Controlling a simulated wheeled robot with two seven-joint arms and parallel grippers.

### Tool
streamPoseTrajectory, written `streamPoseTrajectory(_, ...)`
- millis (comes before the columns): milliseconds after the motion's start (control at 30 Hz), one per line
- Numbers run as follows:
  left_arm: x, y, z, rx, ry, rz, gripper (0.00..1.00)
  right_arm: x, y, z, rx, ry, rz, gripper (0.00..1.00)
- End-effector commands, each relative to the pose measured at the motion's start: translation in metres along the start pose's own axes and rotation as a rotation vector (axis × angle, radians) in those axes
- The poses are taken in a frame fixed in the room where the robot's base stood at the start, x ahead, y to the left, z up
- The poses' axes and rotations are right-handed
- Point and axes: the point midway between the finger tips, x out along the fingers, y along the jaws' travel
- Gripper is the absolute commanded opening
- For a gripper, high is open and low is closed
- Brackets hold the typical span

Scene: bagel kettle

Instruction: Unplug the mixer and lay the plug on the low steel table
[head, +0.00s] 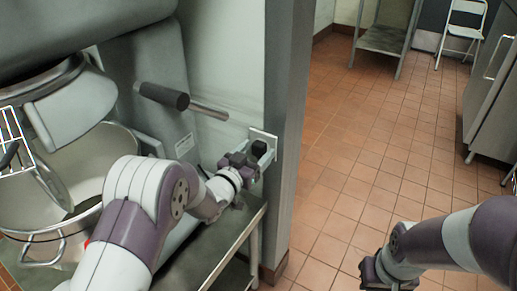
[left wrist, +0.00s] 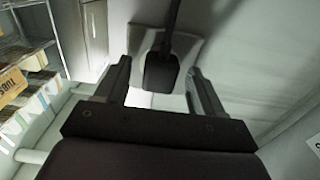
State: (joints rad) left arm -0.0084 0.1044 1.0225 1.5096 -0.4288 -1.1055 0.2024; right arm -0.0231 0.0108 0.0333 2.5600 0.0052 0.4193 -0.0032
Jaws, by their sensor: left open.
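The black plug (head: 258,149) sits at the pale outlet plate (head: 272,137) on the end of the wall. In the left wrist view the plug (left wrist: 161,74) is against the plate (left wrist: 190,48), with its dark cord running up. My left gripper (head: 262,160) is open, with one finger on each side of the plug and gaps visible between. The large grey mixer (head: 140,70) with its steel bowl (head: 95,160) stands at the left. The low steel table (head: 232,240) is below the outlet, partly hidden by my left arm. My right gripper (head: 375,278) is low at the right; its fingers are unclear.
A lever with a dark grip (head: 163,96) sticks out from the mixer above my left wrist. The wall's edge (head: 290,110) is just right of the outlet. The tiled floor (head: 370,150) is open. A steel table (head: 385,38) and a folding chair (head: 462,30) stand at the back.

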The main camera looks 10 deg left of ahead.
Motion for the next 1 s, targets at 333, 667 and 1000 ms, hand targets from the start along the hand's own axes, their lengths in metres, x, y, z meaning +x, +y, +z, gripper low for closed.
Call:
streamPoseTrajectory(333, -0.0001, 0.0000, 0.0004, 0.000, -0.001, 0.000, 0.68, 0.0001, 0.0000, 0.0000, 0.000, 0.000, 0.000, 0.00)
streamPoseTrajectory(667, -0.0001, 0.0001, 0.0002, 0.000, 0.000, 0.000, 0.26, 0.0004, 0.0000, 0.0001, 0.000, 0.000, 0.000, 0.00)
streamPoseTrajectory(1000, -0.0013, 0.0000, -0.0005, 0.000, 0.000, 0.000, 0.00, -0.0003, 0.0000, 0.0000, 0.000, 0.000, 0.000, 0.00)
